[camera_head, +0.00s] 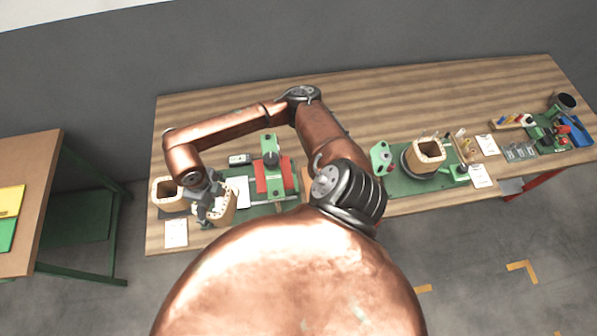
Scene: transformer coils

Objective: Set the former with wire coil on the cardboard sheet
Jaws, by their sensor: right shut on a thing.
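Two tan, box-shaped, hollow formers are at the left end of the long wooden table. One former (164,190) stands over a dark flat piece (172,214). My right gripper (208,212) is shut on the other former (225,208), just to its right. The gripper partly hides this former. I cannot tell whether it touches the surface below, nor which former carries the wire coil. I cannot clearly make out a cardboard sheet. My left gripper is not in view.
A green and red fixture (272,178) stands right of the held former. Another tan former (428,152) sits on a green base farther right. A white paper (176,234) lies near the front edge. A separate table (40,165) is at left. The back of the long table is clear.

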